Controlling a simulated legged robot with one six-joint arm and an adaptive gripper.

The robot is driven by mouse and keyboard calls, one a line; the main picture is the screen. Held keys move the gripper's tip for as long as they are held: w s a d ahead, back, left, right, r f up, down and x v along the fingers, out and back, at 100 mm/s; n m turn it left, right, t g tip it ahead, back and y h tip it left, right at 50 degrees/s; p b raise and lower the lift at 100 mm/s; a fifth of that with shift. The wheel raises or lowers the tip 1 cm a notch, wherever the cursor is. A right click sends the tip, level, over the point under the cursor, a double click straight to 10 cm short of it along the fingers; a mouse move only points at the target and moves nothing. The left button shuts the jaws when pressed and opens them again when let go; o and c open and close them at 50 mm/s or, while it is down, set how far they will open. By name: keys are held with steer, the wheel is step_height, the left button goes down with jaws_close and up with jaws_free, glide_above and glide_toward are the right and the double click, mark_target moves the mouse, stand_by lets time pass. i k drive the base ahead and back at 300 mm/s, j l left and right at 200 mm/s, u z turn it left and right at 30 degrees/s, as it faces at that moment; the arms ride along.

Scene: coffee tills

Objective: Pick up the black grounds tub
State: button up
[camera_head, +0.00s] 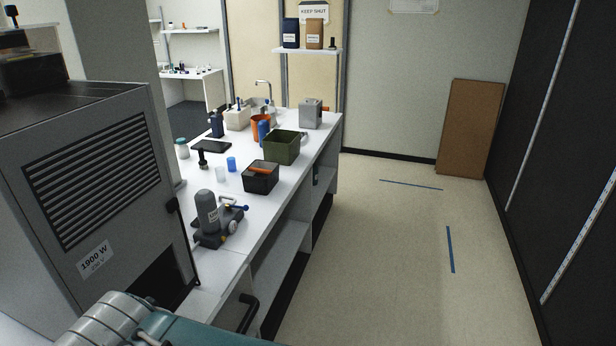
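The black grounds tub (260,182) is a squarish open black container on the white counter, near its right edge. An orange bar (261,171) lies across its top, and the inside is dark. The tub stands just in front of a dark green bin (282,147), apart from other things on its left. My gripper is not in view. A teal and grey part at the bottom edge seems to be mine.
The white counter (262,219) also holds a grey cylinder on a black base (208,212), a blue cup (231,164) and a clear cup (220,174). A large grey machine (95,200) fills the left. The floor (385,255) right of the counter is clear.

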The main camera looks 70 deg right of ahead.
mark_target(261, 177)
steer(key=z, duration=2.05)
